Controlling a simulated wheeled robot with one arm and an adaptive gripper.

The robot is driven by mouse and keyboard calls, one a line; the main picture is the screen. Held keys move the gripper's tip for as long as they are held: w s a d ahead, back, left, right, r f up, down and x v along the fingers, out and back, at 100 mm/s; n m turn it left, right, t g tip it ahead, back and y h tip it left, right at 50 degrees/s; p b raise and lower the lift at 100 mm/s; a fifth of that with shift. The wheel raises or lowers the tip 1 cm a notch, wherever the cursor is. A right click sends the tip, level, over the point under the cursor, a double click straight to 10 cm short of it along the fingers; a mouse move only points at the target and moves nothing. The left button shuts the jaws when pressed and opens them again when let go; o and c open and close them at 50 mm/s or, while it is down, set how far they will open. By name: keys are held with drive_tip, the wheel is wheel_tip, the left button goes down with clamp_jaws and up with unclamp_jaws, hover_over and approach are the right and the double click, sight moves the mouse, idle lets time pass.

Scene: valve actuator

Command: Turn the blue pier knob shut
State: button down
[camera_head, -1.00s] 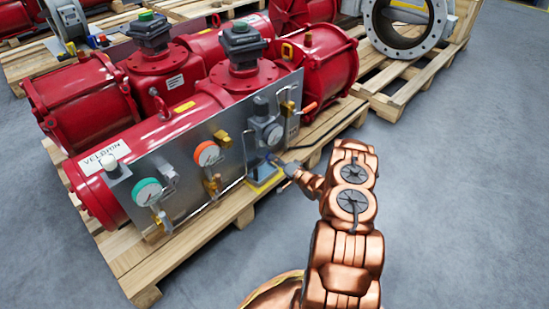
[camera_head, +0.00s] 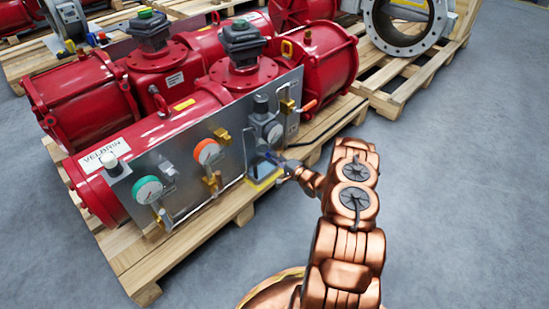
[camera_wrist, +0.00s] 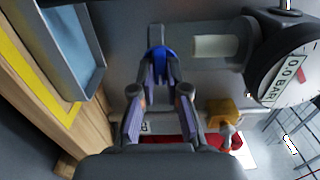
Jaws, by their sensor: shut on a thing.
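The blue pier knob (camera_wrist: 161,64) shows in the upper middle of the wrist view, sticking out from grey metal. My gripper (camera_wrist: 160,77) is shut on it, with one finger on each side. The fingers hide part of the knob, so I cannot tell how far it is turned. In the head view my gripper (camera_head: 281,161) reaches the right part of the grey panel (camera_head: 185,165) on the red actuator. The knob is too small and covered to make out there.
A round pressure gauge (camera_wrist: 283,62) sits close on the right in the wrist view. A blue-grey tray (camera_wrist: 70,50) with a yellow-edged base is at the left. A wooden pallet (camera_head: 190,240) carries the actuator. Grey floor (camera_head: 455,210) is clear at the right.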

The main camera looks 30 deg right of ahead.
drive_tip(key=c, duration=1.2)
unclamp_jaws()
drive_tip(key=v, duration=1.2)
